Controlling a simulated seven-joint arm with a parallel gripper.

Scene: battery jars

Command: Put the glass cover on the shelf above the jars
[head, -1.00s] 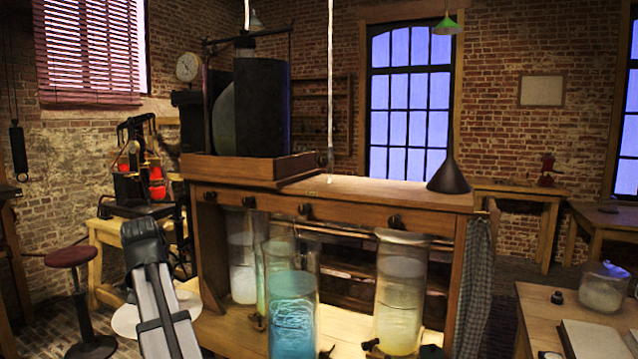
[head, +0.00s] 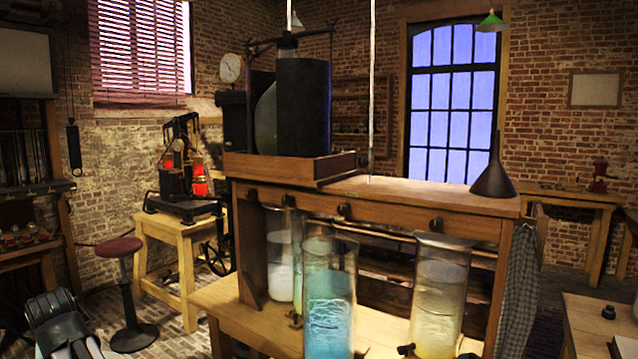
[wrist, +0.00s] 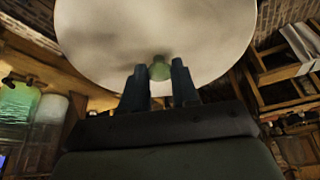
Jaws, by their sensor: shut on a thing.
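In the wrist view, my gripper (wrist: 160,88) is shut on the small green knob of the glass cover (wrist: 155,30). The cover is a wide, pale round disc beyond the fingertips. In the head view only part of my arm shows at the lower left; the gripper and cover are out of that view. The shelf (head: 400,187) is the wooden top above the jars. Below it stand a blue jar (head: 330,305), a yellowish jar (head: 440,305) and a pale jar (head: 280,265) further back.
A dark cylinder (head: 303,105) stands in a wooden tray (head: 240,165) on the shelf's left. A dark funnel (head: 492,175) stands at its right end. The shelf between them is clear. A thin pale rod (head: 371,90) hangs above it. A red stool (head: 120,250) stands left.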

